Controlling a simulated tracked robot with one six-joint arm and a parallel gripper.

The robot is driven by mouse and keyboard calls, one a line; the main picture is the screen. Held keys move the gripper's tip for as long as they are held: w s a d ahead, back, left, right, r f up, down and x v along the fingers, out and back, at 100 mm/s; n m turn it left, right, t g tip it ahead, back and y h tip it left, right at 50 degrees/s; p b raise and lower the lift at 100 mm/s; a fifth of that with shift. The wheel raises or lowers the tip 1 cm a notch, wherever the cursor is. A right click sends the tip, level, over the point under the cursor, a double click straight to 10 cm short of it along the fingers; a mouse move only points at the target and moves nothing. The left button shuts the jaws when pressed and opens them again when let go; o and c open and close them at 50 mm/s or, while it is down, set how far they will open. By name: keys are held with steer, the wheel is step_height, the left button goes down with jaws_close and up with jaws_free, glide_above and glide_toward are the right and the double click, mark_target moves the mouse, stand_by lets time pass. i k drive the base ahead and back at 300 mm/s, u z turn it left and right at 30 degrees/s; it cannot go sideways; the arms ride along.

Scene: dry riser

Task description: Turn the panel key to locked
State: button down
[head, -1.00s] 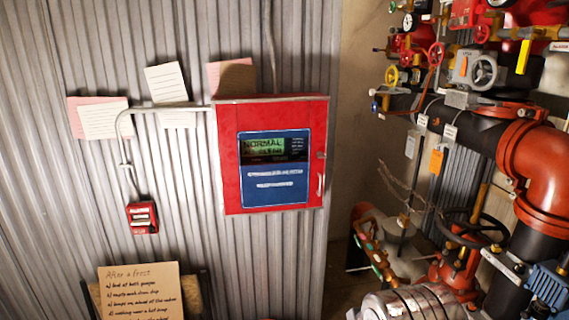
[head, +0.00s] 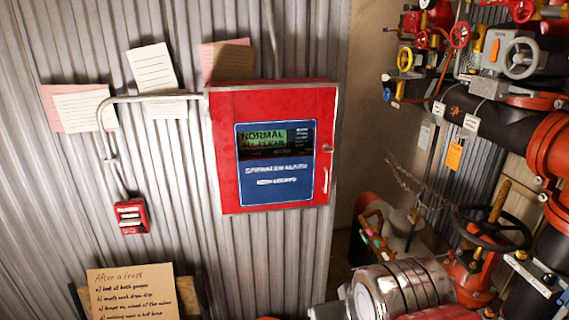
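The red alarm panel (head: 222,160) hangs on the corrugated metal wall near the middle of the head view. Its door is shut. Its blue face (head: 275,190) carries a green display (head: 262,138) whose top line reads NORMAL. A small round lock (head: 327,148) sits at the right edge of the door, above a pale handle (head: 326,180). The lock is too small to tell which way the key is turned, or whether a key is in it. My gripper does not show in the head view.
Pipes (head: 500,125) with several valve wheels (head: 522,58) crowd the right side. A red pull station (head: 131,216) hangs on conduit at the left. A handwritten card (head: 132,293) stands at lower left. Pinned papers (head: 152,67) hang above. The wall below the panel is clear.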

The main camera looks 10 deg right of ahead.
mark_target(326, 149)
steer(key=z, duration=0.2)
steer(key=k, duration=0.95)
steer(key=u, duration=0.7)
steer(key=i, duration=1)
steer(key=u, duration=0.05)
